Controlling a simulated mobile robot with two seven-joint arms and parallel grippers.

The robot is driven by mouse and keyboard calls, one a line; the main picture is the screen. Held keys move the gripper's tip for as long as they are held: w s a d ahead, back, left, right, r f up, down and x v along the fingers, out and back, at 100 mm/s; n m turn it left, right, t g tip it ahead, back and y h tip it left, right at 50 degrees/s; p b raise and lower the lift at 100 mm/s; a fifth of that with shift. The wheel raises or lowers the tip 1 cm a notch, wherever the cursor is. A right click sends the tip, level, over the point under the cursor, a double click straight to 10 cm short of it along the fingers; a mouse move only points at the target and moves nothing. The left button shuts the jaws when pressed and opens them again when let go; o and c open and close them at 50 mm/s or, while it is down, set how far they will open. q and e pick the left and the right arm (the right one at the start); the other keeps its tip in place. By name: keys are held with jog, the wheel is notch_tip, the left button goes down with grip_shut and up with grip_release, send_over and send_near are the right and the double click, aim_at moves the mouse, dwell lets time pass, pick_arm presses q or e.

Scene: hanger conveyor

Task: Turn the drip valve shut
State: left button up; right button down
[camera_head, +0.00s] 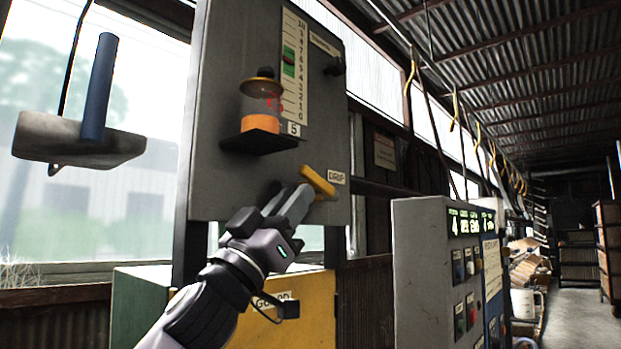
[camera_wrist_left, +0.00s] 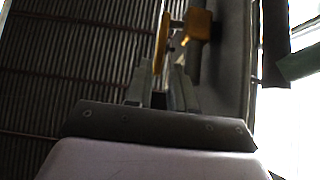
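The drip valve has a yellow handle (camera_head: 318,182) low on the grey panel, beside a "DRIP" label (camera_head: 337,177). The handle slants down to the right. My left gripper (camera_head: 297,197) is just in front of and below it. In the left wrist view the gripper's two fingers (camera_wrist_left: 160,72) stand apart, with the yellow handle (camera_wrist_left: 161,45) seen edge-on ahead, in line with the gap. I cannot tell whether the fingers touch it. My right gripper is not in view.
Above the valve, a small oiler jar (camera_head: 261,103) with orange liquid sits on a dark bracket (camera_head: 256,142). A scale (camera_head: 294,70) is beside it. A yellow guard box (camera_head: 305,310) stands below, and a grey control cabinet (camera_head: 420,260) to the right. Hooks hang along an overhead rail.

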aim_at(308, 180)
pick_arm(q)
jog(key=shift+p+x, duration=0.8)
jog(key=shift+x, duration=2.1)
grip_shut()
jog(key=shift+r, duration=0.1)
